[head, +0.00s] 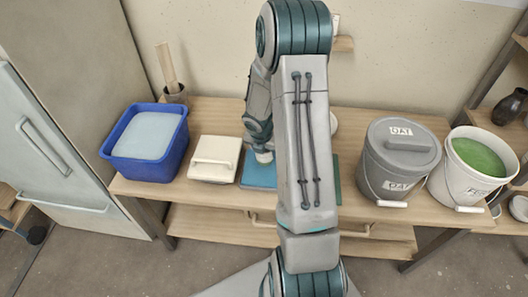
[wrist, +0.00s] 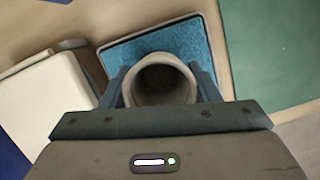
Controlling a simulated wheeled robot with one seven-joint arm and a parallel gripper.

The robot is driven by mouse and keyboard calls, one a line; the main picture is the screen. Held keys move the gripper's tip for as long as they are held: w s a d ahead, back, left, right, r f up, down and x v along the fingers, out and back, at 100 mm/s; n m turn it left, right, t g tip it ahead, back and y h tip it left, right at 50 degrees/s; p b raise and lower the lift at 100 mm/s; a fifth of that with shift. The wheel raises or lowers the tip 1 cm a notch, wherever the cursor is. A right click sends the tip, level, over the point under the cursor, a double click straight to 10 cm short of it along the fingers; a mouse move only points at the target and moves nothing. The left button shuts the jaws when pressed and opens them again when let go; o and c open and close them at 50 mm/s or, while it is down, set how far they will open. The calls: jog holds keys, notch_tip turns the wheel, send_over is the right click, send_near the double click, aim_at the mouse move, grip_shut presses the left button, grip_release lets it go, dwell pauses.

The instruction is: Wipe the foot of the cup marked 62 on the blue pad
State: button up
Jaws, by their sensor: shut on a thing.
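The cup (wrist: 162,62) is a pale grey-beige vessel whose open mouth faces the wrist camera. My gripper (wrist: 162,85) is shut on it, one finger on each side. In the head view the cup (head: 263,156) shows small below my gripper (head: 262,150), mostly hidden by my arm. No number can be read on it. The blue pad (wrist: 118,57) lies under the cup in a pale tray; it also shows in the head view (head: 259,176). The cup's foot is hidden, so I cannot tell whether it touches the pad.
A white lidded box (head: 214,160) stands left of the pad, beside a blue tub (head: 147,145) of pale liquid. A green mat (wrist: 270,45) lies to the right. A lidded grey bucket (head: 398,160) marked OAT and an open bucket (head: 470,168) of green glaze stand farther right.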

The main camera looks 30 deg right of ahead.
jog(key=shift+w+d, duration=0.2)
jog(key=shift+w, duration=0.1)
jog(key=shift+s+a+b, duration=0.3)
jog(key=shift+s+a, duration=0.1)
jog(key=shift+s, duration=0.1)
jog(key=shift+s+a+b, duration=0.45)
jog(key=shift+s+a, duration=0.1)
jog(key=shift+s, duration=0.25)
jog(key=shift+s+a+b, duration=0.4)
jog(key=shift+s+a, duration=0.1)
jog(key=shift+s, duration=0.3)
jog(key=shift+s+a+b, duration=0.45)
jog(key=shift+s+a, duration=0.1)
jog(key=shift+s, duration=0.25)
notch_tip(320, 180, up, 7)
jog(key=p, duration=0.7)
